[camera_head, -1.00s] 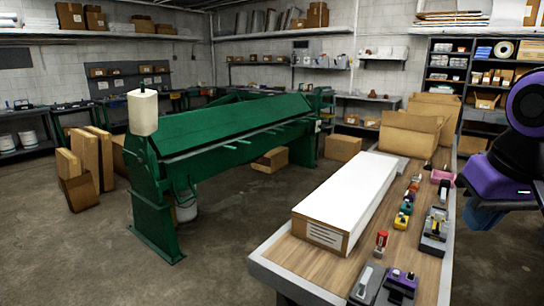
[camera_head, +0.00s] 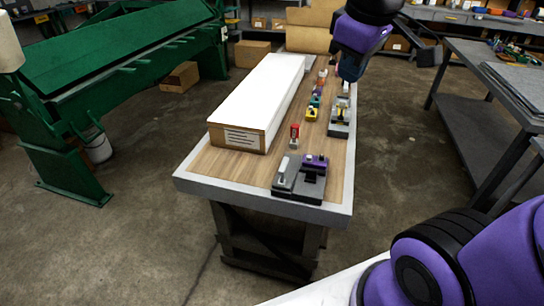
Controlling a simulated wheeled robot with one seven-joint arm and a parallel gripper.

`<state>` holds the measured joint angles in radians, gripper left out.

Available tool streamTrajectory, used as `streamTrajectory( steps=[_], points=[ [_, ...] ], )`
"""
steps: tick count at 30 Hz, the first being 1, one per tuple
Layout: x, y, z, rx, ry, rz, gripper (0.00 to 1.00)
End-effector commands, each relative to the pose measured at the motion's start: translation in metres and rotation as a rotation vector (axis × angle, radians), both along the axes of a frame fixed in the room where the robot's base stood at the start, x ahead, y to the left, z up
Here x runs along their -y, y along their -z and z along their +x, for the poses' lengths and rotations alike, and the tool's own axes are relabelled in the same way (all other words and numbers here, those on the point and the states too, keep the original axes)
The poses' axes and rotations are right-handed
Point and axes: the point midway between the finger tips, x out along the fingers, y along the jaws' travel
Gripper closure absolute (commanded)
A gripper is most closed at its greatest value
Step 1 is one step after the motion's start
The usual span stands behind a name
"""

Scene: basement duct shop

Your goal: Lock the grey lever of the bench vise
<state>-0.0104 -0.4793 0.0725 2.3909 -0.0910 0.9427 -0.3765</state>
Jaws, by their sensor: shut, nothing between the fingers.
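A dark vise-like fixture (camera_head: 301,182) sits at the near end of the wood-topped bench. It has a purple block on its right part. A short light-grey lever (camera_head: 284,165) stands up on its left side. The lever's exact angle is too small to tell. Another grey fixture (camera_head: 340,122) with yellow parts stands farther back on the right edge.
A long white-topped box (camera_head: 262,95) fills the bench's left side. A red-topped item (camera_head: 294,134) stands just behind the near fixture, with several small colourful items farther back. A dark metal table (camera_head: 490,100) is at the right. Open floor lies between it and the bench.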

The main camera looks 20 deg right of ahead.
Motion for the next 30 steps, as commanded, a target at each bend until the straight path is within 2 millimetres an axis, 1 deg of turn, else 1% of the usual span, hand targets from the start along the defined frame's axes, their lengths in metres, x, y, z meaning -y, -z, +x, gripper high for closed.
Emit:
streamTrajectory(
  steps=[1,8,14,18,23,26,30],
  points=[
    [-0.003,0.004,0.014,-0.036,-0.065,-0.031,1.0],
    [-0.017,0.024,0.07,-0.18,-0.402,-0.159,1.0],
    [-0.033,0.053,0.118,-0.308,-0.703,-0.235,1.0],
    [-0.045,0.079,0.15,-0.393,-0.919,-0.267,1.0],
    [-0.06,0.114,0.183,-0.486,-1.17,-0.287,1.0],
    [-0.071,0.139,0.202,-0.537,-1.328,-0.288,1.0],
    [-0.086,0.179,0.226,-0.606,-1.551,-0.276,1.0]
  ],
)
